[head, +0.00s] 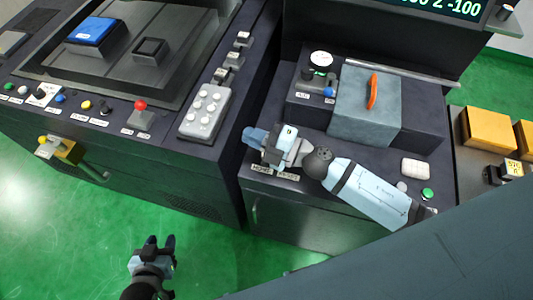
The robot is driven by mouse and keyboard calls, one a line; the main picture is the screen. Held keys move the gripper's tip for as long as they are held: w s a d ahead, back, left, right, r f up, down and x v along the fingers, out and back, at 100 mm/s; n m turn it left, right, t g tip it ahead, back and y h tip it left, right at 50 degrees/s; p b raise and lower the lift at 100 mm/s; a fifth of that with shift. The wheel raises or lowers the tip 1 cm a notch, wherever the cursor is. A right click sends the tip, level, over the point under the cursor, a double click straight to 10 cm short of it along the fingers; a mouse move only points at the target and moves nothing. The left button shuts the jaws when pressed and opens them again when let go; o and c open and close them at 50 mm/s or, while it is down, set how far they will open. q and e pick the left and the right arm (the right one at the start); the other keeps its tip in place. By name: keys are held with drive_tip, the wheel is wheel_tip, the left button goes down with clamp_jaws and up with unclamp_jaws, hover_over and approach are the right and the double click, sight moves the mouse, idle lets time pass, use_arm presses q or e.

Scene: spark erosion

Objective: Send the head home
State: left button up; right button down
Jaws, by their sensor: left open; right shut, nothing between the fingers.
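My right gripper (254,136) is shut and empty at the left end of the dark console top (345,157). Its arm comes in from the lower right across the console. Small white labels (274,173) sit at the console's front edge just below this gripper; one seems to begin with HOM. Any control beside them is hidden by the gripper, and I cannot tell whether it touches anything. A dark display (440,8) at the top right shows green text ending in Z -100. My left gripper (162,241) is open and empty over the green floor.
The left machine carries a red knob (140,106) and a white keypad (205,111). Yellow blocks (488,130) stand at right.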

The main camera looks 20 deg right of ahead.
drive_tip(key=w+d+f+n+g+h+b, duration=0.1)
drive_tip(key=w+d+f+n+g+h, duration=0.4)
drive_tip(key=n, duration=1)
drive_tip(key=g+h, duration=0.1)
drive_tip(key=g, duration=0.1)
drive_tip(key=shift+d+f+n+g+h, duration=0.25)
drive_tip(key=shift+f+n+g+h, duration=0.05)
drive_tip(key=shift+f+n+g, duration=0.1)
drive_tip(key=shift+w, duration=0.1)
wheel_tip(320, 180, down, 8)
drive_tip(key=b, duration=0.6)
drive_tip(key=shift+r, duration=0.25)
drive_tip(key=shift+f+b, duration=0.4)
drive_tip(key=shift+f, duration=0.2)
drive_tip(key=shift+f, duration=0.1)
drive_tip(key=shift+f, duration=0.35)
